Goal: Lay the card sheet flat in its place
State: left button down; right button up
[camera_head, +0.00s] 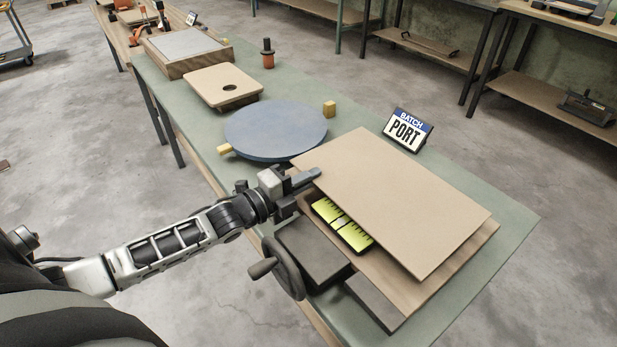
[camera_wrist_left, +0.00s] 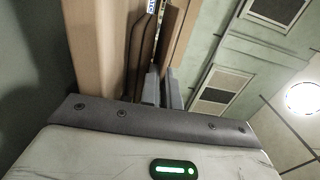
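The card sheet (camera_head: 400,200) is a thin tan rectangle at the right of the head view. It lies over a wooden board (camera_head: 410,300), offset from its outline, and seems raised above it. My left gripper (camera_head: 305,180) is at the sheet's left corner, with a finger over its top face, and appears shut on that edge. In the left wrist view the fingers (camera_wrist_left: 163,90) are close together around a thin brown edge. Whether the sheet touches the board is hidden. My right gripper is not in view.
A black-framed yellow scale (camera_head: 342,226) shows beside the sheet's near edge. A dark block with a handwheel (camera_head: 278,268) stands in front.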

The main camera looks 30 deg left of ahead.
pick_arm(q)
jog(key=shift+f+b, duration=0.35)
jog(key=shift+f, duration=0.2)
jog(key=c, duration=1.7)
grip_release()
jog(key=shift+f, duration=0.15)
jog(key=shift+s, duration=0.1)
jog(key=shift+p+v, duration=0.6)
jog(key=shift+v, duration=0.25)
jog(key=shift+p+v, duration=0.95)
jog(key=shift+v, duration=1.05)
